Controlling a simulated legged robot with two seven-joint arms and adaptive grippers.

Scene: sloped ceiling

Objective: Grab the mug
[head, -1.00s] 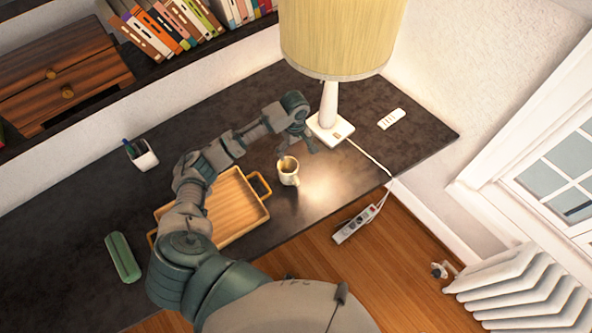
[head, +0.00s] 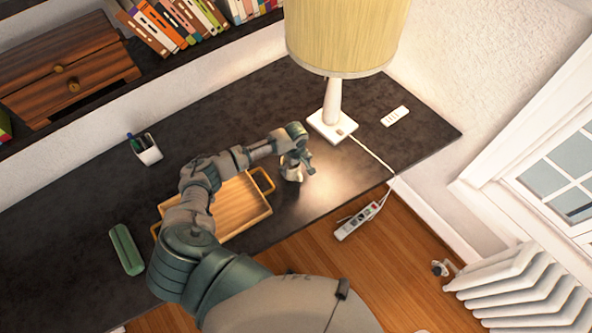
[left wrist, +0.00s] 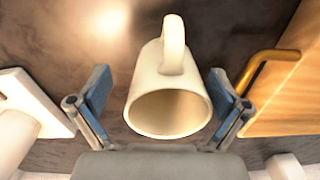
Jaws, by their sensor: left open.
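The cream mug (left wrist: 168,95) is in the middle of the left wrist view, its handle at the top and its open mouth facing the camera. My left gripper (left wrist: 160,100) is open, with one finger on each side of the mug and small gaps visible. In the head view the mug (head: 292,174) is mostly hidden under my left gripper (head: 297,166), on the dark desk (head: 340,180). My right gripper is not in view.
A wooden tray with handles (head: 238,210) stands just left of the mug. A lamp (head: 333,122) stands behind it to the right. A pen cup (head: 149,153), a green case (head: 126,250) and a white remote (head: 395,116) lie farther off.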

